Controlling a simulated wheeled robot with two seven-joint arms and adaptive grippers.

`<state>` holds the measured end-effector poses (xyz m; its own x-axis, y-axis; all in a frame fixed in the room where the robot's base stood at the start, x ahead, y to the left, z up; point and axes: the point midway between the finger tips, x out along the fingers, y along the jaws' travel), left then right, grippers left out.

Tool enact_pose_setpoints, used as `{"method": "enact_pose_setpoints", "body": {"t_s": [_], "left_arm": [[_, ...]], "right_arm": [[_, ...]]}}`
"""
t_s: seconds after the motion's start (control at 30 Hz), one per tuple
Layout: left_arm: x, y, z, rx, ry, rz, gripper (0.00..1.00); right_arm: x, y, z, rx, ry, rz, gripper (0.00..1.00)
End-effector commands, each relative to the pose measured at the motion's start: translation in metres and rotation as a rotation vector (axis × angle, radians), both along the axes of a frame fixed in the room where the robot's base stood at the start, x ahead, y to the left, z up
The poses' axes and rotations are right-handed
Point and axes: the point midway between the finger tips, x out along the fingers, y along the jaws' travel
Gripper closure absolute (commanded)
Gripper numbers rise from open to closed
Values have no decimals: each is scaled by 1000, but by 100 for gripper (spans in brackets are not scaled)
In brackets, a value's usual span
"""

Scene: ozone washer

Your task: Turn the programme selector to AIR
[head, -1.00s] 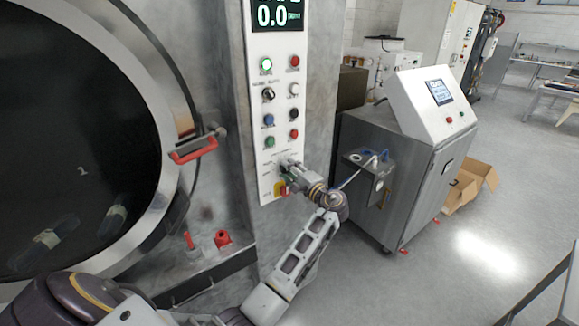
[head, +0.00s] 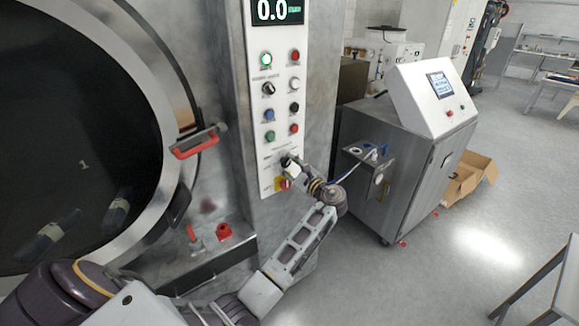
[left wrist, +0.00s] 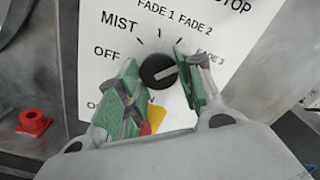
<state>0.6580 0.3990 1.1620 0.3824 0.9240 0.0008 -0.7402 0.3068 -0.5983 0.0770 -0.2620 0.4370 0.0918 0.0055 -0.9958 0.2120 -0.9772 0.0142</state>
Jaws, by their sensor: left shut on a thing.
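The programme selector (left wrist: 158,71) is a round black knob with a white pointer line, on a white panel in the left wrist view. The line points right and slightly up, towards the FADE 3 side. OFF, MIST, FADE 1, FADE 2 and FADE 3 are readable around it; I cannot see an AIR label. My left gripper (left wrist: 156,66) has its green-padded fingers on both sides of the knob and is shut on it. My right gripper is out of view.
A red-and-yellow switch (head: 284,184) sits just below the gripper. Several buttons and a black selector (head: 268,89) are above it on the panel (head: 282,110). The round door's red handle (head: 195,143) is left. A steel cabinet (head: 410,155) stands right, with open floor in front.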

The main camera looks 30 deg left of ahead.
Motion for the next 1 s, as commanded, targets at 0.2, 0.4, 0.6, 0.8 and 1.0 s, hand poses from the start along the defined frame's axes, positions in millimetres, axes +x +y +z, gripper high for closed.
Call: {"method": "enact_pose_setpoints", "body": {"t_s": [0.2, 0.4, 0.6, 0.8, 1.0], "left_arm": [[0, -1, -2, 64, 162, -3, 87], [-1, -1, -3, 127, 311, -2, 87], [-2, 0, -4, 186, 460, -1, 88], [-3, 0, -4, 248, 609, -2, 88], [-3, 0, -4, 307, 748, -3, 88]], "right_arm": [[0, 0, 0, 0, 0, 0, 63], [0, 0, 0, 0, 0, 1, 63], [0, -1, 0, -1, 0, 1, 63], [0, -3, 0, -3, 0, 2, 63], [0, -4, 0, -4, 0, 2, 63]]}}
